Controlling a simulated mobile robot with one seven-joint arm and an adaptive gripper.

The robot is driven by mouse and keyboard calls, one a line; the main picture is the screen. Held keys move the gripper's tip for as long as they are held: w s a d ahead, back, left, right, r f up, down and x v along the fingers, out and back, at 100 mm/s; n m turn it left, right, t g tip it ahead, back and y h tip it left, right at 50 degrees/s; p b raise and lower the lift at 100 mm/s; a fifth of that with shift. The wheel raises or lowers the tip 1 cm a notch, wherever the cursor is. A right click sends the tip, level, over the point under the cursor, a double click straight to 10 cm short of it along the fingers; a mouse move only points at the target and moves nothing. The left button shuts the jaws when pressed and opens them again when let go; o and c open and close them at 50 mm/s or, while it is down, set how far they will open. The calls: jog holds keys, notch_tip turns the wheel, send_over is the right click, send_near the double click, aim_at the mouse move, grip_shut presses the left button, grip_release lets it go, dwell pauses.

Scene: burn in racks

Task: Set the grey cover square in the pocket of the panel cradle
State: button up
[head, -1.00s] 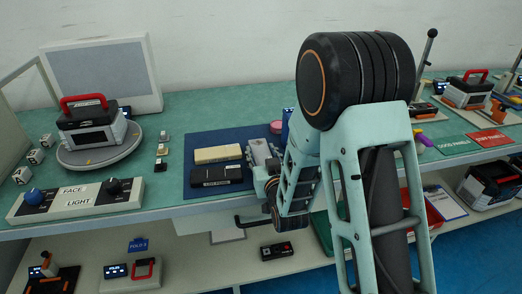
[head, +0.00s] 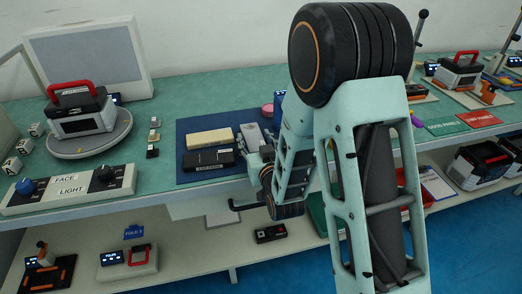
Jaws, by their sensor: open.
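A small grey piece (head: 251,136), which looks like the grey cover, lies on the blue mat just beyond my gripper. My gripper (head: 246,158) is open at the right end of a black labelled block. It partly overlaps the lower end of the grey piece in the picture, and I cannot tell whether they touch. The black block (head: 207,161) has a white label on its front and may be the panel cradle; its pocket cannot be made out. My arm hides the bench right of the grey piece.
A cream block (head: 210,137) lies behind the black block on the blue mat (head: 187,126). A red-handled device stands on a round turntable (head: 112,140) at left. A control box (head: 70,188) with knobs sits at the front edge. A pink disc (head: 267,110) is behind.

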aim_at(258, 145)
jog(key=v, duration=0.4)
jog(key=shift+s+r+p, duration=0.25)
jog(key=shift+r+p, duration=0.1)
jog(key=shift+p, duration=0.5)
jog(key=shift+s+d+p, duration=0.1)
jog(key=shift+p, duration=0.95)
